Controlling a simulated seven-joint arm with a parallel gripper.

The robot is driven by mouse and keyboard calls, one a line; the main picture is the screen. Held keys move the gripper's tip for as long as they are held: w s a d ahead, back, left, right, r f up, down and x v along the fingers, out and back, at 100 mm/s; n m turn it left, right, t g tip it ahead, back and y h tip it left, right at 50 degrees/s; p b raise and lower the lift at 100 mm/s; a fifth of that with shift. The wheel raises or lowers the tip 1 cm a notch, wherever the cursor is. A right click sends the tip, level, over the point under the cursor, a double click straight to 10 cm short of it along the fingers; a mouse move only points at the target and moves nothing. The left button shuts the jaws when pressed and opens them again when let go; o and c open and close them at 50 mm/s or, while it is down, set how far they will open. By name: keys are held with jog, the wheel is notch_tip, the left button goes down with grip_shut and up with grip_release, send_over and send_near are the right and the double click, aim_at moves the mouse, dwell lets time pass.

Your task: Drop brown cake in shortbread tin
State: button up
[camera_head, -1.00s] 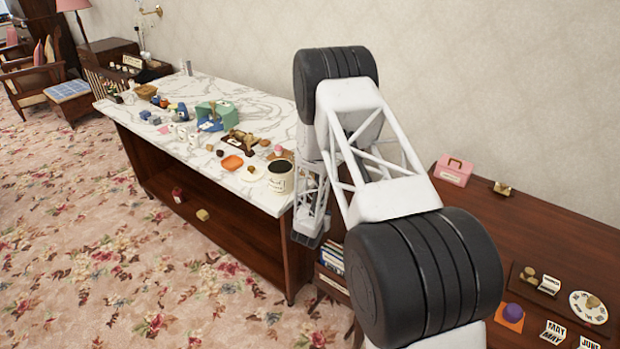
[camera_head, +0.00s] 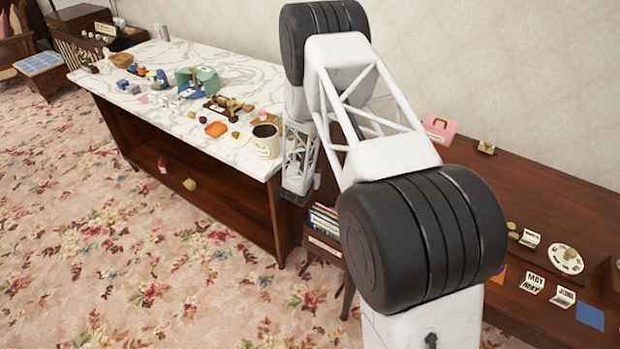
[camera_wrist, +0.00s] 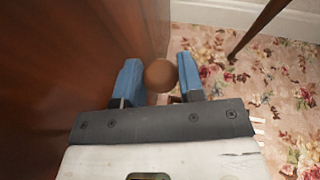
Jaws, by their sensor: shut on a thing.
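A brown round cake (camera_wrist: 160,76) sits between the two blue fingers of my gripper (camera_wrist: 158,82) in the wrist view. The gripper is shut on it. In the head view my gripper (camera_head: 298,185) hangs low beside the right end of the marble-topped table, and the cake cannot be made out there. A cream round tin (camera_head: 265,143) with a dark open top stands at that table's right end. Its label is too small to read, so I cannot tell whether it is the shortbread tin. The gripper is to the right of this tin and apart from it.
The marble table (camera_head: 150,60) holds several small items, an orange dish (camera_head: 216,129) and a green thing (camera_head: 205,79). A low bookcase (camera_head: 325,222) stands below my arm. A dark wood table (camera_head: 530,200) at right holds a pink box (camera_head: 440,130) and cards. Flowered carpet is open in front.

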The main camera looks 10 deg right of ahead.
jog(key=w+d+r+m+g+h, duration=0.2)
jog(key=w+d+r+m+h, duration=0.15)
jog(key=d+r, duration=0.65)
notch_tip(320, 180, up, 13)
jog(key=w+a+m+g+h, duration=0.1)
jog(key=w+a+m+g, duration=0.1)
jog(key=m+g, duration=0.1)
jog(key=s+a+r+g, duration=0.1)
jog(key=a+r, duration=0.3)
jog(key=a, duration=0.4)
jog(key=s+a+r+m+g+h, duration=0.1)
jog(key=s+a+r, duration=0.2)
jog(key=a, duration=0.6)
jog(key=s+a+r+m, duration=0.1)
jog(key=s+a+r, duration=0.2)
jog(key=a, duration=0.5)
jog(key=shift+s+a+r+g, duration=0.25)
jog(key=shift+r+g, duration=0.15)
jog(key=shift+r, duration=0.4)
jog(key=shift+h, duration=0.25)
jog(key=shift+f, duration=0.15)
jog(key=shift+f, duration=2.85)
